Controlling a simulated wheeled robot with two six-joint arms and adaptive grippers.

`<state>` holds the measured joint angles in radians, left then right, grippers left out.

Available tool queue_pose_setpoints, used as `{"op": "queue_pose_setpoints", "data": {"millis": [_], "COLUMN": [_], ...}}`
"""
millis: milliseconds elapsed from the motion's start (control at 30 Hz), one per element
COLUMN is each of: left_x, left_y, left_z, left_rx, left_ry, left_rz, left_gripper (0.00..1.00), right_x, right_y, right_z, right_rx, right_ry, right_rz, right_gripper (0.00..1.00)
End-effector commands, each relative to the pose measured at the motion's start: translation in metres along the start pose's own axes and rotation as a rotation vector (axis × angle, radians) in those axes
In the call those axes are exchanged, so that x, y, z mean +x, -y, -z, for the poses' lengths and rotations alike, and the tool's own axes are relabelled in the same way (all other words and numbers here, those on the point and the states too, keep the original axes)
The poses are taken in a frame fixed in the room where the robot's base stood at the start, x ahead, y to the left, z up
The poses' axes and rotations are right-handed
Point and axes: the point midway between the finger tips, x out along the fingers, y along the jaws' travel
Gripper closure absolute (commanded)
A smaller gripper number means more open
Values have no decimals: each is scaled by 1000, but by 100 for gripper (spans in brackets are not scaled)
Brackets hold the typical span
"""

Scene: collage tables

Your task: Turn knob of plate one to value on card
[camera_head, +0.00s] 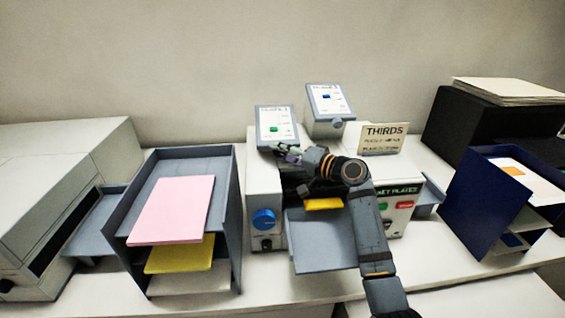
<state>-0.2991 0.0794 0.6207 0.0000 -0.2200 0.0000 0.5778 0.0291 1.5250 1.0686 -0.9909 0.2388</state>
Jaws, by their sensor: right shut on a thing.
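Plate one (274,118) is a tilted pale panel with a grey frame and a small green mark, at the back left of the machine. My right gripper (284,150) is at its lower edge, shut on its knob, which the fingers hide. Plate two (325,97), with a blue mark, stands behind to the right; its grey knob (337,124) shows. The card (383,138) stands on the machine's right top. It reads "THIRDS" above two lines too small to read surely. My left gripper is not in view.
The grey machine (262,190) has a blue dial (263,219) and an output tray (318,238). A grey paper rack (231,220) with pink and yellow sheets stands to the left, a navy rack (470,200) to the right. My right arm crosses the machine's front.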

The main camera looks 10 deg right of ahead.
Motion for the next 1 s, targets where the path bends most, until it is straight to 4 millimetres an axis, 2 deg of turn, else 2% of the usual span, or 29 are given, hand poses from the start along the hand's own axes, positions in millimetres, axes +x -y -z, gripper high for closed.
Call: {"op": "queue_pose_setpoints", "data": {"millis": [267,300,367,633,733,867,1000], "left_x": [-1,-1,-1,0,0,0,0], "left_y": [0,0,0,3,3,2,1], "left_z": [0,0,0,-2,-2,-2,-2], "left_rx": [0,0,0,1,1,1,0], "left_ry": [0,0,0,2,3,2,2], "left_rz": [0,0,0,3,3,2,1], "left_gripper": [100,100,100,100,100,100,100], "right_x": [0,0,0,-1,-8,-34,-70], "right_y": [0,0,0,0,-1,-2,-2], "right_z": [0,0,0,0,1,0,1], "right_rx": [3,3,3,3,2,0,-3], "right_ry": [0,0,0,1,0,0,0], "right_rz": [1,1,1,1,0,-4,-6], "right_gripper": [95,59,53,53,53,53,53]}}
